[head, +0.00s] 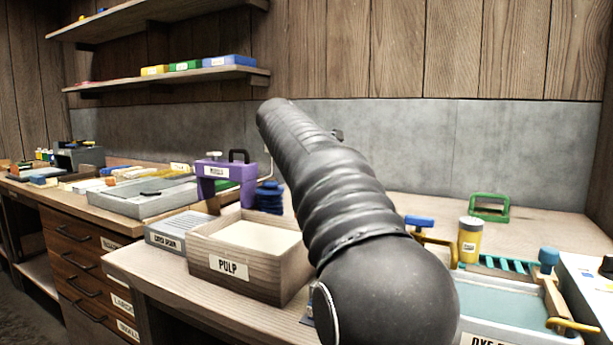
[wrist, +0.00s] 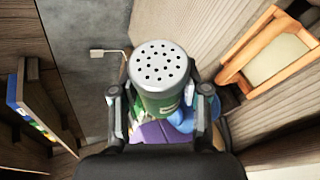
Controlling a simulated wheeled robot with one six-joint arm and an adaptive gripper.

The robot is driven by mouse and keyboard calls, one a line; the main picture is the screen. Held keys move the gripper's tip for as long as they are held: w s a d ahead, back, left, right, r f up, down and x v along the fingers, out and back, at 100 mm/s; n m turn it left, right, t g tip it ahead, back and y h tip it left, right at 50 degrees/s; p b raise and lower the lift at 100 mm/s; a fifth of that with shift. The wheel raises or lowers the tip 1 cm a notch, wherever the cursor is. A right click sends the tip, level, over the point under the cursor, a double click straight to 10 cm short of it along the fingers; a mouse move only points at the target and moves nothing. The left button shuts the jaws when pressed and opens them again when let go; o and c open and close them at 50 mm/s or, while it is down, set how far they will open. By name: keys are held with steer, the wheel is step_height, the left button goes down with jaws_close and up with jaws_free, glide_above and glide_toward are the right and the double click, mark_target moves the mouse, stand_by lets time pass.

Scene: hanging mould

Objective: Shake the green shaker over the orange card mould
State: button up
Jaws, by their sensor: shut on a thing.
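The green shaker (wrist: 158,104) with its silver, perforated lid (wrist: 158,66) is in the middle of the wrist view. My gripper (wrist: 160,92) is shut on its body, one finger on each side. The lid faces the wrist camera. An orange frame with a cream panel, which looks like the orange card mould (wrist: 278,60), is at the upper right of the wrist view, apart from the shaker and to its right. It leans at an angle in the picture. In the head view my arm hides the gripper, the shaker and the mould.
A PULP box (head: 265,237) stands at the front of the bench. Behind it are a purple rack (head: 226,180) and dark blue stacked discs (head: 268,198). A yellow jar (head: 469,240), a green frame (head: 489,206) and a water-filled tray (head: 500,302) are at the right. Shelves (head: 170,78) hang above left.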

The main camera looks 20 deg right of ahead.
steer(key=m+t+b, duration=0.1)
steer(key=b, duration=0.2)
steer(key=shift+w+a+y, duration=0.1)
steer(key=shift+y, duration=0.2)
steer(key=m+t+b, duration=0.1)
steer(key=b, duration=0.1)
steer(key=f+m+t+b, duration=0.1)
steer(key=b, duration=0.2)
steer(key=shift+f+m+y, duration=0.1)
steer(key=shift+m+y, duration=0.2)
steer(key=shift+y, duration=0.1)
steer(key=shift+m+t+b, duration=0.5)
steer(key=shift+t+b, duration=0.2)
steer(key=shift+b, duration=0.35)
stand_by(0.4)
steer(key=r+p, duration=0.1)
steer(key=p, duration=0.1)
steer(key=shift+n+g+p, duration=0.35)
steer(key=shift+n+g, duration=0.05)
steer(key=n+g+p, duration=0.1)
steer(key=p, duration=0.3)
steer(key=n+g+h+p, duration=0.1)
steer(key=n+p, duration=0.1)
steer(key=p, duration=0.3)
steer(key=shift+r+g, duration=0.3)
steer(key=shift+p, duration=0.65)
steer(key=shift+f, duration=0.2)
